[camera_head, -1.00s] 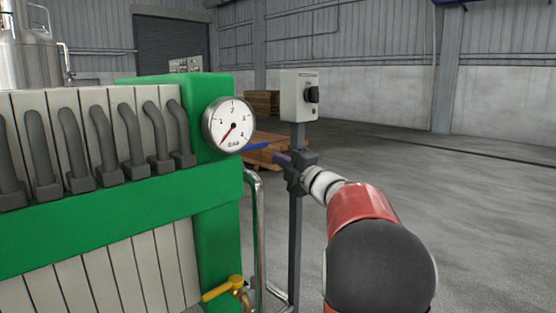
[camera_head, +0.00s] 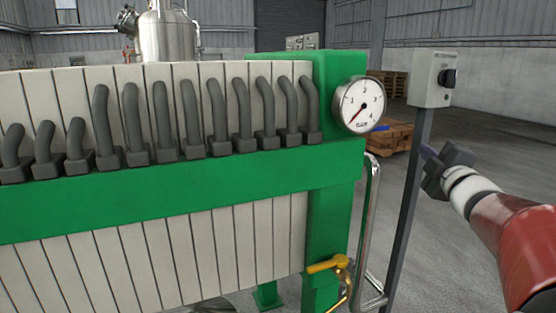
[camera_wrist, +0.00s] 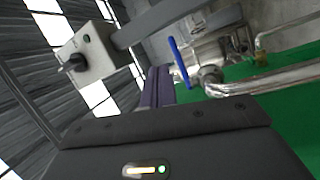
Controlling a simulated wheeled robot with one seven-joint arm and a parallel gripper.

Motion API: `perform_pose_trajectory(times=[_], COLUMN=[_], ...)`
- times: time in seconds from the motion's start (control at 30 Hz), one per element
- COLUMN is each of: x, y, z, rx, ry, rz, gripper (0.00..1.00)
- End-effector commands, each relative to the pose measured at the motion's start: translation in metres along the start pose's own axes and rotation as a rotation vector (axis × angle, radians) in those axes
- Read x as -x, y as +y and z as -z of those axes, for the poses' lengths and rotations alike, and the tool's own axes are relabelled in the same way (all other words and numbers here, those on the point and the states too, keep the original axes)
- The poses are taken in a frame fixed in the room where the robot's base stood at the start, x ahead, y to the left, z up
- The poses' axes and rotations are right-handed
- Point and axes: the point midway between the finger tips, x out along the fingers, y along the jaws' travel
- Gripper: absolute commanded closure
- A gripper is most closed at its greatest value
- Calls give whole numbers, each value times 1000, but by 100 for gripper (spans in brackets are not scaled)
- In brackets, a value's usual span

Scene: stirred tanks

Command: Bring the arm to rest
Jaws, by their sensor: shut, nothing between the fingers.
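My gripper (camera_head: 431,154) is at the right in the head view, at the end of my red and white arm, which reaches in from the right edge. Its fingers point left and up, near the post of the grey switch box. In the wrist view my gripper (camera_wrist: 158,86) shows its dark purple fingers together, with nothing between them. It holds nothing and appears apart from the post, though the exact gap cannot be told.
A green filter press (camera_head: 200,187) with pale plates and a pressure gauge (camera_head: 360,104) fills the left and middle. The switch box (camera_head: 433,78) stands on a post (camera_head: 409,200) beside my gripper. A yellow-handled valve (camera_head: 328,264) sits low. Wooden pallets (camera_head: 390,137) lie behind. Open floor is at right.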

Motion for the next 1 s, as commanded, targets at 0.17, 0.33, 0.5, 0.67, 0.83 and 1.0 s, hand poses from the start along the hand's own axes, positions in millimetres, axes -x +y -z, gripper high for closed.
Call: perform_pose_trajectory(times=[0.17,0.33,0.5,0.67,0.83,1.0], x=[43,114,206,276,311,315], y=[-3,-52,-114,-152,-168,-171], z=[32,66,114,148,164,166], rx=[-353,-689,-954,-1075,-1116,-1120], ry=[-286,-553,-805,-973,-1056,-1069], rz=[72,245,491,681,779,791], gripper=[100,100,100,100,100,100])
